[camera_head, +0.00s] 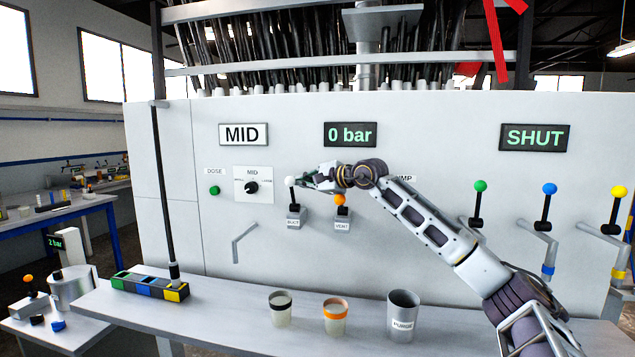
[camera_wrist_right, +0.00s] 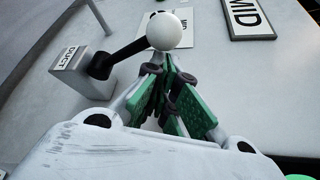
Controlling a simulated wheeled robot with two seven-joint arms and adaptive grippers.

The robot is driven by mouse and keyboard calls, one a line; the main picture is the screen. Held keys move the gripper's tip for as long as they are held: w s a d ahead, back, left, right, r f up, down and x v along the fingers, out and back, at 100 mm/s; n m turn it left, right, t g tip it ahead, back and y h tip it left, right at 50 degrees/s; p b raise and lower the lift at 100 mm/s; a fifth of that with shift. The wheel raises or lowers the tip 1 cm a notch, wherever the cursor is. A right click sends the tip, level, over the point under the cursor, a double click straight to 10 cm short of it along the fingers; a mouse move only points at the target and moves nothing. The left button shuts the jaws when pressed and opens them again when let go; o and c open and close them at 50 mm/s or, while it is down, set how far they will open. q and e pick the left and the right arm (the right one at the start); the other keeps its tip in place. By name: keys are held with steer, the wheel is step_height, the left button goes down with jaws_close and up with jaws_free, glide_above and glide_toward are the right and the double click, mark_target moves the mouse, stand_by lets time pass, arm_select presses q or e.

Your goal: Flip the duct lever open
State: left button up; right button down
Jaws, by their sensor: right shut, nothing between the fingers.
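The duct lever has a white ball knob (camera_head: 290,181) on a short black stem. It stands up from a grey block (camera_head: 293,223) labelled DUCT on the pale panel. In the right wrist view the white ball (camera_wrist_right: 165,31) is just beyond my fingertips, and the block (camera_wrist_right: 82,72) is at the left. My right gripper (camera_head: 304,183) is at the ball's right side in the head view. Its green-padded fingers (camera_wrist_right: 170,75) are shut and empty. I cannot tell whether they touch the ball. My left gripper is not in view.
The orange-knobbed VENT lever (camera_head: 341,201) is close beneath my right wrist. A MID dial (camera_head: 252,187) is left of the duct lever. Displays read MID, 0 bar and SHUT (camera_head: 535,137). Cups and a PURGE container (camera_head: 402,312) stand on the shelf below.

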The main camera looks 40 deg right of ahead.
steer(key=v, duration=1.1)
steer(key=shift+s+d, duration=0.3)
stand_by(1.2)
steer(key=shift+r, duration=0.15)
steer(key=shift+s+r, duration=0.1)
stand_by(0.3)
